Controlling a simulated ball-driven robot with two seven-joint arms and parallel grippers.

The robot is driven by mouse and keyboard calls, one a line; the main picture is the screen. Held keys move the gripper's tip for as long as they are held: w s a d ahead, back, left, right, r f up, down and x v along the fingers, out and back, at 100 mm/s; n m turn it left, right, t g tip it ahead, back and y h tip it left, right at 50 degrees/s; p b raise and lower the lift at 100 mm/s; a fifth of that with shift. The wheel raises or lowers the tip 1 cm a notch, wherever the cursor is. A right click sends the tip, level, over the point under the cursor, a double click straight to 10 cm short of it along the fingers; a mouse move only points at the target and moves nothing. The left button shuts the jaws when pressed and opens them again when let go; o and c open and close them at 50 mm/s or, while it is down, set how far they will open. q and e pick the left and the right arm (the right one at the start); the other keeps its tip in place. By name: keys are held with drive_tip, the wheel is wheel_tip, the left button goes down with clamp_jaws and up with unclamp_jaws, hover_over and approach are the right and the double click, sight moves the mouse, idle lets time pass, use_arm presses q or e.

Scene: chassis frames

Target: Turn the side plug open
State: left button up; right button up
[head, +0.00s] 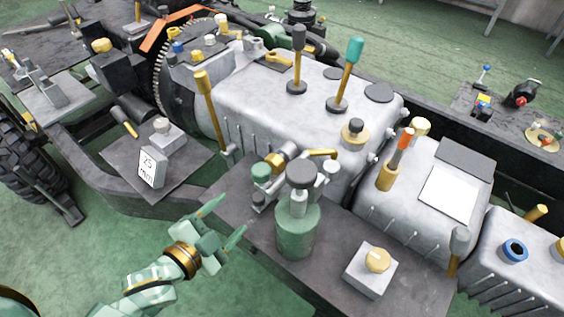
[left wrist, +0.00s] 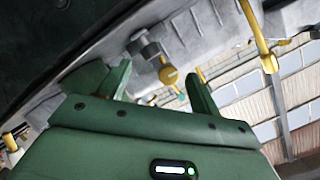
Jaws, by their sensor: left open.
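My left gripper (head: 231,216) is open and empty in the head view, beside the left edge of the dark shelf in front of the grey gearbox housing (head: 262,95). In the left wrist view a round yellow knob (left wrist: 168,76) with a short tab shows beyond and between the open fingers. It looks like the side plug, but I cannot be sure. A gap shows between it and the fingertips. I cannot clearly pick out this plug in the head view. My right gripper is not in view.
On the dark shelf (head: 235,205) stand a green bottle-like canister (head: 296,228), a brass valve (head: 287,160) and a grey box with a yellow knob (head: 371,273). A "25" block (head: 152,167) stands on a plate at left. Green floor is open at lower left.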

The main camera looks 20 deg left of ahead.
sight(280, 160)
use_arm(q)
drive_tip(key=w+d+r+h+b, duration=0.1)
drive_tip(key=w+d, duration=0.1)
drive_tip(key=w, duration=0.3)
drive_tip(key=w+d+r+t+b, duration=0.1)
drive_tip(key=w+d+b, duration=0.1)
drive_tip(key=w, duration=0.3)
drive_tip(key=w+d+r+m+t+h+b, duration=0.1)
drive_tip(key=w+d, duration=0.1)
drive_tip(key=w, duration=0.3)
drive_tip(key=shift+w+h, duration=0.1)
drive_tip(key=shift+h, duration=0.2)
drive_tip(key=shift+w+d+r+b, duration=0.15)
drive_tip(key=shift+w+d+b, duration=0.05)
drive_tip(key=shift+w+b, duration=0.15)
drive_tip(key=c, duration=1)
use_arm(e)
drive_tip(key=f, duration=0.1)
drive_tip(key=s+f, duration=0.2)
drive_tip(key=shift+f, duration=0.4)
